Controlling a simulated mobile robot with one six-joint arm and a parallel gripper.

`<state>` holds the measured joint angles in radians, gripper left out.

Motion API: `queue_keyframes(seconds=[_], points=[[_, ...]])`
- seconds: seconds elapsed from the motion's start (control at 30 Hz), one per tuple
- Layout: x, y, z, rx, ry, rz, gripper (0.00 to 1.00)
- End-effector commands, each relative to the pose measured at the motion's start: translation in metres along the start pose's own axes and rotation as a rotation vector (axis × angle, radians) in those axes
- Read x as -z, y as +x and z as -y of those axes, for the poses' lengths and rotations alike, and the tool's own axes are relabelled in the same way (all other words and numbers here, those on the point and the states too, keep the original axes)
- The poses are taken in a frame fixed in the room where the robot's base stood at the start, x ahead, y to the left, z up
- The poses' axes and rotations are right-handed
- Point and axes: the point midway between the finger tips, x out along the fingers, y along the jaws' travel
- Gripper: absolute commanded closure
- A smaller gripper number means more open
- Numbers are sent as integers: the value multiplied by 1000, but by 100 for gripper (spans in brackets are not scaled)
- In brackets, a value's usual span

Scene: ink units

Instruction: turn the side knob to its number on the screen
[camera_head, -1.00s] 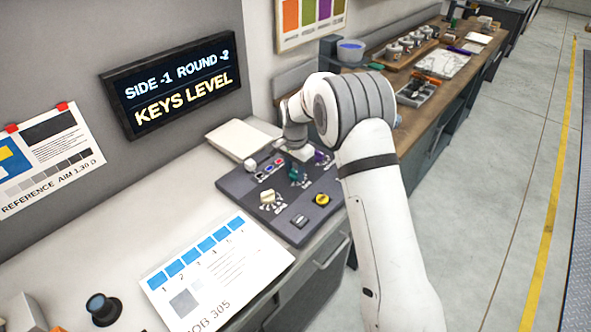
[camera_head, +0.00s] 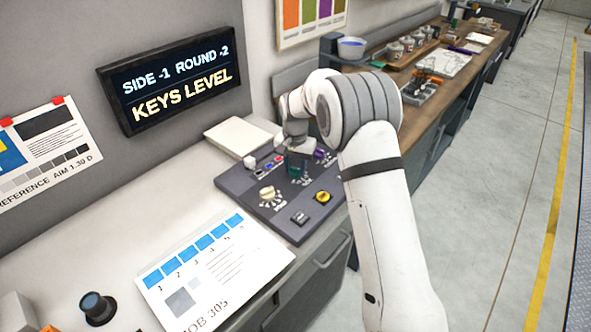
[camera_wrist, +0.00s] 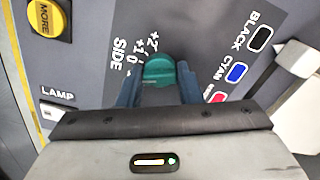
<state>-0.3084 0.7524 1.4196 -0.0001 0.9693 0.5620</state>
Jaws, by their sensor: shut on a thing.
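The screen (camera_head: 170,78) on the wall reads "SIDE -1 ROUND -2" and "KEYS LEVEL". The side knob (camera_wrist: 158,70) is teal and sits beside the printed word SIDE and a number scale in the wrist view. The scale's "+2", "+1" and "0" can be read; its lower part is hidden. My gripper (camera_wrist: 159,84) is shut on the knob, with one finger on each side. In the head view the teal knob (camera_head: 294,170) shows partly below my wrist. I cannot tell which number it points to.
The dark panel (camera_head: 240,190) also carries a cream knob (camera_head: 267,192), a yellow MORE button (camera_head: 322,197), a purple knob (camera_head: 319,154) and small coloured keys. A printed sheet (camera_head: 215,270) lies in front. A white pad (camera_head: 240,135) lies behind the panel.

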Motion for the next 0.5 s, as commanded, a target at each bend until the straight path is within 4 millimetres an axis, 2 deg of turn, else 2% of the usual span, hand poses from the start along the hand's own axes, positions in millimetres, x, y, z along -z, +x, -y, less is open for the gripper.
queue_keyframes(seconds=[0.2, 0.5], points=[[0, 0, 0, 1, -83, 0, 91], [0, -1, 0, 0, -115, 0, 91]])
